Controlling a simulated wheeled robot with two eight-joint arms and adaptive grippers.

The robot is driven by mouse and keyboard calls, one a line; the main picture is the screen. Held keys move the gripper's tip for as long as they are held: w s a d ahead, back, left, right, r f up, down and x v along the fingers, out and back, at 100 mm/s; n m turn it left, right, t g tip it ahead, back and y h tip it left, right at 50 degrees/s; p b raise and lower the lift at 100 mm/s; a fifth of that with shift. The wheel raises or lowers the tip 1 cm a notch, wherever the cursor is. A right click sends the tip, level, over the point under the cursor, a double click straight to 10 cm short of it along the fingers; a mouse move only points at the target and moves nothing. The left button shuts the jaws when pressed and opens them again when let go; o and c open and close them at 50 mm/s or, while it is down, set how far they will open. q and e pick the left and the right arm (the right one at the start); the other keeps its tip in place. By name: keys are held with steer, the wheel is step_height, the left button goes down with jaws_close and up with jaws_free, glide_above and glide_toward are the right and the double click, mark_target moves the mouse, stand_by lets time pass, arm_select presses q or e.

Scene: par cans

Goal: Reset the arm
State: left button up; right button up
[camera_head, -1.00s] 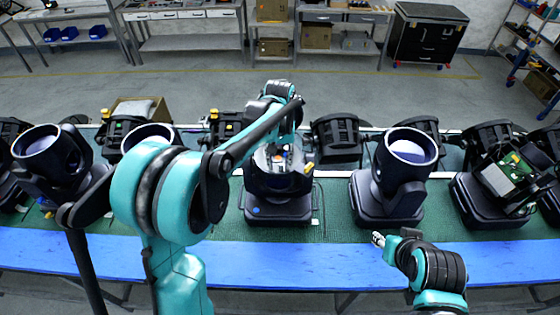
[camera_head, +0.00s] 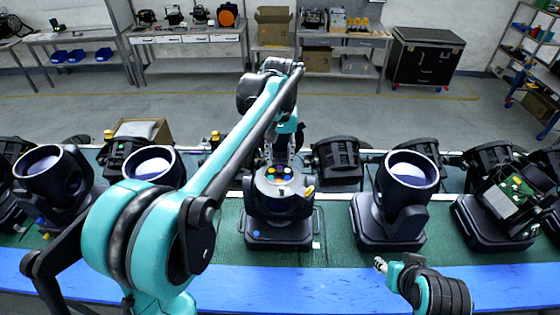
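A dark open par can (camera_head: 279,232) stands upright on the green mat (camera_head: 335,228) at the middle, with small yellow and blue parts showing in its top. My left arm reaches forward from the lower left. My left gripper (camera_head: 282,158) points down just above and behind that top; its fingers are small and partly hidden, so their opening cannot be told. My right arm is folded low at the right. My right gripper (camera_head: 381,265) is near the blue front strip of the table, away from the cans; its finger opening is unclear.
A par can with a round lens (camera_head: 411,170) stands right of the middle one, and an opened one with a green board (camera_head: 507,197) farther right. More cans stand at the left (camera_head: 50,172) and behind. The blue strip (camera_head: 300,278) is mostly clear.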

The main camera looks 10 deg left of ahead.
stand_by(0.3)
arm_select(q)
steer(key=s+a+f+t+b, duration=0.1)
steer(key=s+f+t+b, duration=0.1)
steer(key=s+f+b, duration=0.5)
steer(key=s+a+f+m+t+b, duration=0.1)
steer(key=s+f+t+b, duration=0.1)
steer(key=s+f+b, duration=0.5)
steer(key=s+a+f+m+t+b, duration=0.1)
steer(key=s+f+t+b, duration=0.2)
steer(key=s+f+b, duration=0.4)
steer(key=shift+s+a+f+b, duration=0.15)
steer(key=shift+f+b, duration=1.25)
steer(key=shift+f, duration=1.35)
steer(key=shift+s+a+f+b, duration=0.1)
steer(key=shift+f+b, duration=1.35)
steer(key=shift+f, duration=1.25)
steer(key=shift+s+a+f+b, duration=0.15)
steer(key=shift+f+b, duration=1.25)
steer(key=shift+f, duration=1.35)
arm_select(e)
step_height(320, 180, down, 30)
steer(key=shift+r, duration=0.25)
arm_select(q)
steer(key=shift+r, duration=0.1)
arm_select(e)
steer(key=shift+r, duration=0.1)
arm_select(q)
steer(key=shift+o, duration=0.9)
